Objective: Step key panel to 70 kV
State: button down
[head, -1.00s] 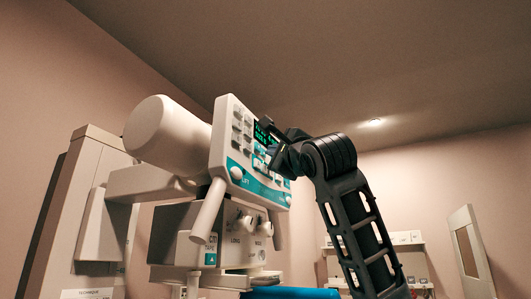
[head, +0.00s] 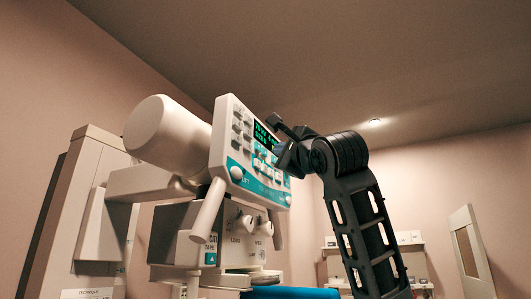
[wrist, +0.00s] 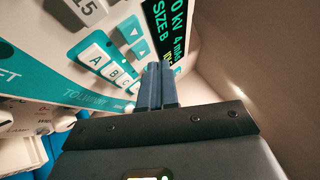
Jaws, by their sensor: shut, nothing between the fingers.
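The key panel (head: 228,112) is a white tilted face with a teal lower band on the imaging unit, left of my gripper (head: 277,161). Its dark display (head: 264,134) shows green text. In the wrist view the display (wrist: 172,28) reads "0 kV", "4 mA" and "SIZE 8"; the leading kV digit is cut off. Teal arrow keys (wrist: 132,38) and white keys lettered A, B, C (wrist: 97,57) lie left of my fingertips (wrist: 157,68). My gripper is shut and empty, in front of the panel. I cannot tell whether the tips touch it; they hide some keys.
A white cylindrical housing (head: 165,135) sits behind the panel. A slanted white handle (head: 207,210) and two knobs (head: 255,222) are below it. A blue surface (head: 290,293) is at the bottom. Open space lies above and right of the arm.

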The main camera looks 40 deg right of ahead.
jog(key=shift+s+d, duration=0.3)
jog(key=shift+s, duration=0.5)
jog(key=shift+s+d, duration=0.25)
jog(key=shift+s, duration=0.5)
jog(key=shift+s+d, duration=0.3)
jog(key=shift+s, duration=0.5)
jog(key=shift+s, duration=0.1)
